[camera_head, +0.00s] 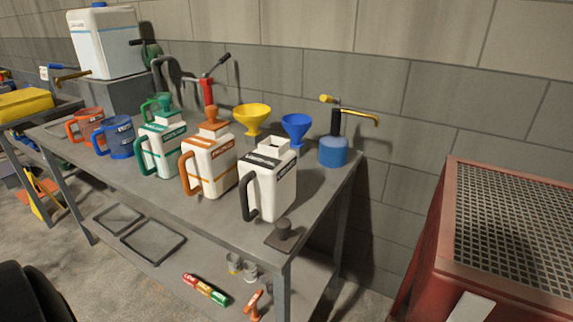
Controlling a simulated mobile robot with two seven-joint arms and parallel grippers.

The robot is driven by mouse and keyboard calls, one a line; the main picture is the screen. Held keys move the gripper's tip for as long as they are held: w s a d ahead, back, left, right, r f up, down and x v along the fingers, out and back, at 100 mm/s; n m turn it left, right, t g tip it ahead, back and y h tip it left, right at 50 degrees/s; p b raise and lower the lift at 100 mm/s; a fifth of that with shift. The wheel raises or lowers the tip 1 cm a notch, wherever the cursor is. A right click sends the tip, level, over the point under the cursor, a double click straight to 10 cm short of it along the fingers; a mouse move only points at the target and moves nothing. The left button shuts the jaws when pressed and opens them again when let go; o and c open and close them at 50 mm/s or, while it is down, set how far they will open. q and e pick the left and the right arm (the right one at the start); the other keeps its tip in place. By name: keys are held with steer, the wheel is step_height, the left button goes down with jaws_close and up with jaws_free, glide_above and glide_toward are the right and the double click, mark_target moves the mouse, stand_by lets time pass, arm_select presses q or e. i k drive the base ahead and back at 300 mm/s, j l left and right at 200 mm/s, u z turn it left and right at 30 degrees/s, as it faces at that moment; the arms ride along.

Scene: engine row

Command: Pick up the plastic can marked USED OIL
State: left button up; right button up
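Three white plastic cans stand upright in a row on the grey metal bench (328,198). The nearest can (272,188), on the right of the row, has a black handle and a black label band. Its lettering is too small to read surely, but it looks like the USED OIL can. The middle can (211,166) has an orange handle and cap; the left can (163,150) has green ones. Neither of my grippers is in view.
Yellow (252,118) and blue (296,128) funnels and a blue oiler (334,151) stand behind the cans. Orange (88,126) and blue (121,138) jugs stand left. A red-framed grate (510,225) is at right. The lower shelf holds a red-green tube (205,289).

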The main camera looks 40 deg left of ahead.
mark_target(267, 174)
steer(key=u, duration=1.3)
